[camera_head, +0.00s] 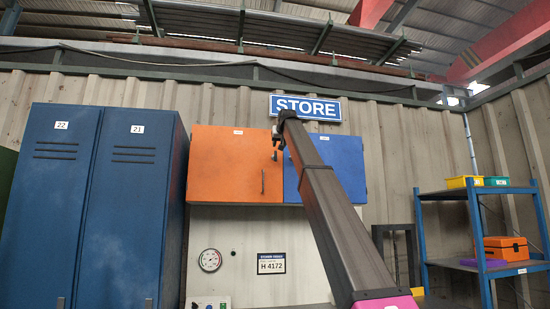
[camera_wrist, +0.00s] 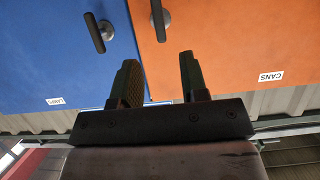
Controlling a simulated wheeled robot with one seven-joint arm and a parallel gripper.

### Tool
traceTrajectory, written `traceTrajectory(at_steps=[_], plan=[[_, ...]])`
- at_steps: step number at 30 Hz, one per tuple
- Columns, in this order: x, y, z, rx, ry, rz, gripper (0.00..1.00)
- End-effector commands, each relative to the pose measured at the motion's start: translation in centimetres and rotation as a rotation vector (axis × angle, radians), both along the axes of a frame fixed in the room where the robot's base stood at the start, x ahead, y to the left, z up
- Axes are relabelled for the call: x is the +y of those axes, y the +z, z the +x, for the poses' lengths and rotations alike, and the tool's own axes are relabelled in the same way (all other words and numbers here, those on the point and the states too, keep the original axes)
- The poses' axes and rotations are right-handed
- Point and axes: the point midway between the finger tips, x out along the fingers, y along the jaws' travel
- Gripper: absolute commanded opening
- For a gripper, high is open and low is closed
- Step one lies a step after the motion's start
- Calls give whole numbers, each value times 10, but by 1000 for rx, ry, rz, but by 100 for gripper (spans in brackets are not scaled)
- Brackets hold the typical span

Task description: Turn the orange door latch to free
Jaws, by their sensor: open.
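The orange door (camera_head: 225,165) is the left door of a wall cabinet. Its dark latch (camera_head: 274,156) sits near its right edge and also shows at the top of the wrist view (camera_wrist: 160,20), its bar almost upright in that picture. My gripper (camera_head: 279,137) is in front of the doors near their meeting edge. In the wrist view its two fingers (camera_wrist: 158,68) are apart with nothing between them. The latch is beyond the fingertips, roughly in line with the gap, and I see no contact.
The blue door (camera_head: 335,165) beside it has its own dark latch (camera_wrist: 98,33), tilted in the wrist view. Blue lockers (camera_head: 100,200) stand left, a blue shelf rack (camera_head: 475,195) right. A STORE sign (camera_head: 306,107) hangs above.

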Motion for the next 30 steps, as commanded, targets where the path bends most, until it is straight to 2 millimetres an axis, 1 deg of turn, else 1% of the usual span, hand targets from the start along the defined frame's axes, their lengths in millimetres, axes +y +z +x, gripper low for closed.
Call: traceTrajectory(at_steps=[5,15,18,21,28,29,30], plan=[[6,-9,22,3,0,-1,40],[21,-31,74,1,0,0,40],[24,-35,83,1,0,0,40],[25,-38,88,1,0,0,40],[25,-39,89,1,0,0,40],[25,-39,89,1,0,0,37],[25,-39,89,1,0,0,24]])
